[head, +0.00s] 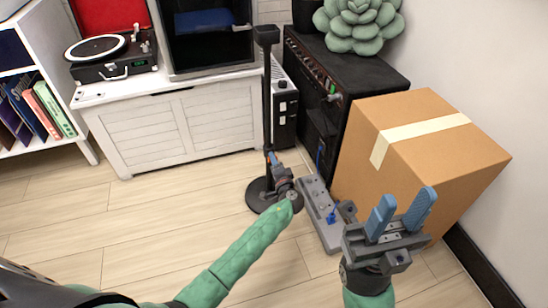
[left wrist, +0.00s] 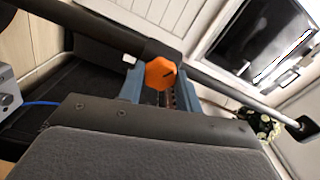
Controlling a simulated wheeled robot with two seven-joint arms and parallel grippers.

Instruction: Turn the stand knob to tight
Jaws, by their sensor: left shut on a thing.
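The black stand (head: 266,95) rises from a round base (head: 259,196) on the floor, with a flat block on top. Its orange knob (left wrist: 160,73) shows in the left wrist view, on a dark collar around the pole; a short dark line on its face slants up to the right. In the head view my gripper hides the knob. My left gripper (head: 273,158) is at the pole, and its blue fingers sit on both sides of the knob, shut on it. My right gripper (head: 401,216) is open and empty, in front of the cardboard box.
A cardboard box (head: 430,150) stands at the right by the wall. A grey device (head: 322,215) with a blue part lies on the floor beside the stand base. A black amplifier (head: 340,75) and a white cabinet (head: 180,125) stand behind. The floor at left is clear.

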